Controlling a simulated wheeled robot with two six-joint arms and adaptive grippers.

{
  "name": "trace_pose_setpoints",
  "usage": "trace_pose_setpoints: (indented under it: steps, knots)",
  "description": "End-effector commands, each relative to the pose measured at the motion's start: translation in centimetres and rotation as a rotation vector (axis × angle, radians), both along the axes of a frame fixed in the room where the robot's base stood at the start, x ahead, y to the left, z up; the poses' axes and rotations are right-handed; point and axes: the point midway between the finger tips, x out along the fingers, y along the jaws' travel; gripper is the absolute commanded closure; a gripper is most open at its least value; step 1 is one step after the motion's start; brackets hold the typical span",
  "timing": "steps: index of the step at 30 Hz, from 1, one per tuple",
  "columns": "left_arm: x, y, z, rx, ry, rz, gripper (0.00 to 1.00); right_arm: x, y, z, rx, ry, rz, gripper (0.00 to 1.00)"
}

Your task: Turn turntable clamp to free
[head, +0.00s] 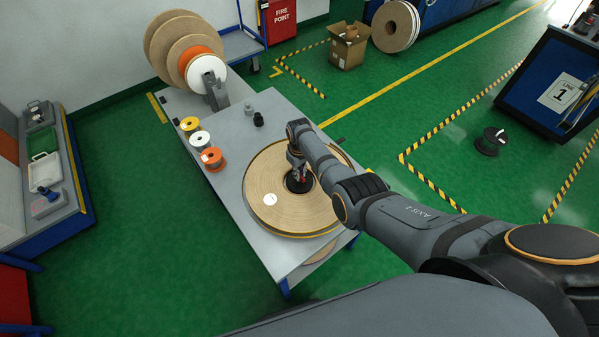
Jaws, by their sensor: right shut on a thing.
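The turntable (267,221) lies flat on the grey table and carries a large tan roll of tape (262,187) with a round white label. My right arm reaches in from the right, and my right gripper (298,180) points down into the dark hub at the roll's centre. It is shut on the clamp (299,185), a small dark and red part in the hub. The gripper and wrist hide much of the clamp, so its turn position cannot be told. My left gripper is not in view.
Small yellow, white and orange spools (210,158) stand along the table's left edge. Two small knob-like parts (258,119) stand behind the roll. Large reels (185,47) hang on a stand at the far end. Green floor is clear on the left.

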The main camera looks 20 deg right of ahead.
Motion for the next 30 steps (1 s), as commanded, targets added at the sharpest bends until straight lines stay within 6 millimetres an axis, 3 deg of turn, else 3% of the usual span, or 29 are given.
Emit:
trace_pose_setpoints:
  steps: [12, 13, 18, 30]
  knots:
    - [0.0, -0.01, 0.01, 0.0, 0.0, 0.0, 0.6, 0.04, -0.01, 0.03, 0.0, -0.001, 0.006, 1.0]
    - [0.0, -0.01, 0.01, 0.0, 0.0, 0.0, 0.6, 0.04, -0.01, 0.03, 0.0, -0.001, 0.006, 0.86]
    - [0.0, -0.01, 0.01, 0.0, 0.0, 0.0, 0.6, 0.03, 0.0, 0.03, 0.0, -0.001, 0.006, 0.66]
    - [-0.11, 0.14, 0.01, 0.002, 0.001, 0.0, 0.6, 0.1, 0.02, 0.87, 0.0, -0.003, 0.005, 0.66]
